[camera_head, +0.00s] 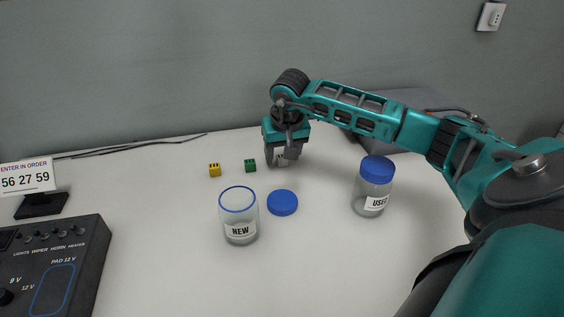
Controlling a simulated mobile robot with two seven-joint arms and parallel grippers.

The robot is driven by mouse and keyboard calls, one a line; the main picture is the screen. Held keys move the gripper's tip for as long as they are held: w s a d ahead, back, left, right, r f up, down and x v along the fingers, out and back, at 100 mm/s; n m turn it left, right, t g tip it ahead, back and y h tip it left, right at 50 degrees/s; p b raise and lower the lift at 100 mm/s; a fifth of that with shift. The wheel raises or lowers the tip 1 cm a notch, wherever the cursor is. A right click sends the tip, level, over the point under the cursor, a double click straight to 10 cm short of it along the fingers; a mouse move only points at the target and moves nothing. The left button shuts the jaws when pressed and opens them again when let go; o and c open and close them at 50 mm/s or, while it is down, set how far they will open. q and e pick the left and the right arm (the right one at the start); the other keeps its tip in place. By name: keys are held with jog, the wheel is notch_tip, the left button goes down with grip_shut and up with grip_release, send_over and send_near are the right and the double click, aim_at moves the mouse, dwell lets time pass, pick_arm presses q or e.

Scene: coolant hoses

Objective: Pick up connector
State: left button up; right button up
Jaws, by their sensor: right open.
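A yellow connector (214,169) and a green connector (250,166) lie apart on the white table, toward the back. My right gripper (282,160) points down just right of the green connector, with its jaws open. A small pale grey piece with dark marks shows at its fingertips; I cannot tell whether it is another connector or part of the gripper. The fingers hide much of that spot. My left gripper is not in view.
An open jar labelled NEW (239,218) stands in front, its blue lid (282,203) beside it. A blue-capped jar labelled USED (373,186) stands right, near my arm. A black control panel (52,268) and number sign (28,180) are left. The front middle is clear.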

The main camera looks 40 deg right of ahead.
jog(key=shift+c, duration=0.3)
jog(key=shift+c, duration=0.9)
grip_shut()
jog(key=shift+r, duration=0.1)
notch_tip(320, 180, up, 20)
jog(key=p, duration=0.4)
jog(key=shift+a, duration=0.1)
